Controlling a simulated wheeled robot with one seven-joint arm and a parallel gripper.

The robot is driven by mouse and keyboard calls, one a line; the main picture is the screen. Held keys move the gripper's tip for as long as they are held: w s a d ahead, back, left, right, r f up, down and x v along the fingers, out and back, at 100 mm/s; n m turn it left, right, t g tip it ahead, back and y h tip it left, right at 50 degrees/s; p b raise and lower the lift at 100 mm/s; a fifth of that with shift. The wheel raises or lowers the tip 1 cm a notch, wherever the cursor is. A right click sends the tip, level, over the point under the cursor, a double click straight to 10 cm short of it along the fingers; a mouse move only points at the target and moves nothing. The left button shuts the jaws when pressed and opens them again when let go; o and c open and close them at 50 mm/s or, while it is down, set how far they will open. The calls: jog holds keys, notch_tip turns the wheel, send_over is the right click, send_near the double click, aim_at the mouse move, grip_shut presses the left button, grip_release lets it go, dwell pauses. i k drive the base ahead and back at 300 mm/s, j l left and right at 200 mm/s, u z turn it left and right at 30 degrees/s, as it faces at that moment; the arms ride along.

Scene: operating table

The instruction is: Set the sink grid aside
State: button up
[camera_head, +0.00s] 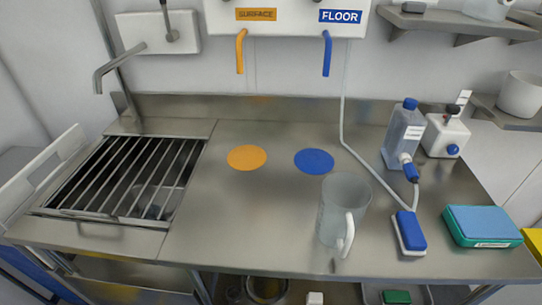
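The sink grid (98,187) is a set of parallel metal bars lying flat over the sink basin at the left end of the steel counter. It covers the dark opening, and a roundish object, hard to make out, shows below the bars at the lower right. My gripper is not in view, and nothing is seen touching the grid.
A faucet (112,72) reaches out above the sink. Orange (247,157) and blue (314,161) discs lie mid-counter. Counter between sink and jug is clear.

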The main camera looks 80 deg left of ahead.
aim_at(99, 216)
jog(key=u, duration=3.45)
